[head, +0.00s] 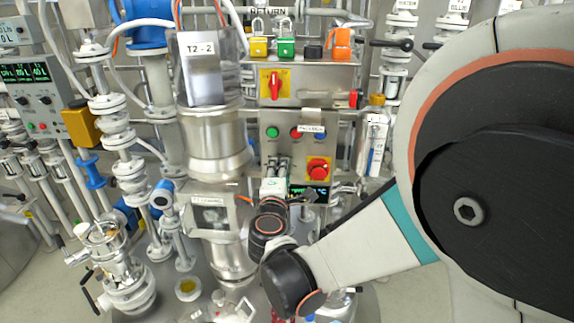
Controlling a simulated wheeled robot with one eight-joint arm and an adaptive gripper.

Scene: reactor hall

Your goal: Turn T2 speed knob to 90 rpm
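A control panel (340,140) stands right of the steel vessel whose box is labelled T2-2 (200,50). It carries a green button (272,132), a red button (296,132) and a large red knob-shaped stop button (318,168). A dark display (297,191) with a °C mark sits lower, partly covered. My gripper (277,166) is in front of the panel's lower left part, its fingers pointing up toward the panel face. The fingers are small and partly hidden by my wrist. I cannot tell if they touch anything. No T2 speed knob is clearly visible; my gripper may cover it.
A red rotary switch on a yellow plate (272,84) is above the panel, with padlocks (286,47) on top. Another panel with knobs (40,100) is at far left. White pipes and valves (128,170) crowd the left. My arm fills the right.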

